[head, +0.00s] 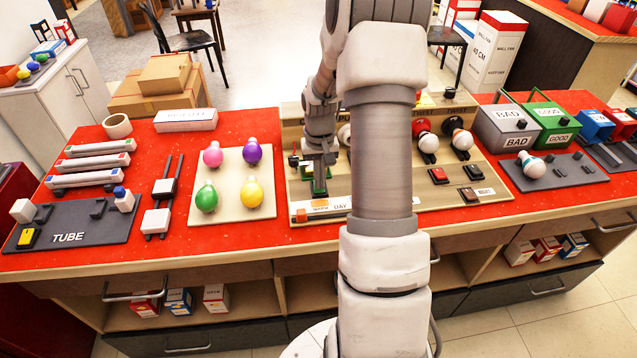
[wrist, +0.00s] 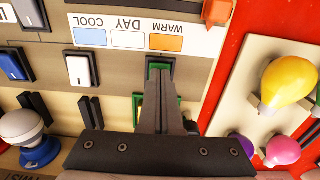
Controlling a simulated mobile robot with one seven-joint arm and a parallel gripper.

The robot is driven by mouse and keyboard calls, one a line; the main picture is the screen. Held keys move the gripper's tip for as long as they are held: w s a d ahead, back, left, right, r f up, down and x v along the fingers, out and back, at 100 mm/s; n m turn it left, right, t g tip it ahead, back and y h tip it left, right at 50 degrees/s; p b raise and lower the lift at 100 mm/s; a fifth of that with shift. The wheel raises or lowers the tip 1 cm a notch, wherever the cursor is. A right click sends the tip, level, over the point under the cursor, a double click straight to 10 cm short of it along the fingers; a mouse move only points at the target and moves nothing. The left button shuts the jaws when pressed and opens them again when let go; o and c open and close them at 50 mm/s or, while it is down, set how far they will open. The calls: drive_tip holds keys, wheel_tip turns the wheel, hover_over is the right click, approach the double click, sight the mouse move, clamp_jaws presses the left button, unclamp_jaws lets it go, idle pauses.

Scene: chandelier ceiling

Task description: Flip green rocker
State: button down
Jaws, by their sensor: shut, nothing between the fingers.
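The green rocker (head: 320,193) sits on the beige test panel, partly covered by my gripper (head: 319,180) in the head view.
A warm/day/cool label strip (wrist: 127,39) lies beside the rocker. A white rocker (wrist: 81,70) and a blue-based bulb (wrist: 34,140) are also on the panel. A board with several coloured bulbs (head: 231,215) stands to the left in the head view.

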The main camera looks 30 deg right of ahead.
wheel_tip(320, 180, up, 6)
drive_tip(key=p, duration=0.4)
drive_tip(key=shift+r, duration=0.2)
idle(0.4)
drive_tip(key=s+a+r+n+t+b, duration=0.1)
drive_tip(key=s+a+r, duration=0.2)
drive_tip(key=a+r, duration=0.4)
drive_tip(key=s+a+r+n+t, duration=0.1)
drive_tip(key=s+a+r+n, duration=0.15)
drive_tip(key=a+r, duration=0.45)
drive_tip(key=s+a+r+n+t, duration=0.1)
drive_tip(key=s+a+r, duration=0.2)
drive_tip(key=s, duration=0.4)
drive_tip(key=s+a+r+t+p, duration=0.1)
drive_tip(key=s+a+r+t, duration=0.1)
drive_tip(key=s+a+r, duration=0.2)
drive_tip(key=s+r, duration=0.2)
drive_tip(key=s, duration=0.1)
drive_tip(key=shift+r+n+t, duration=0.3)
drive_tip(key=shift+n, duration=0.05)
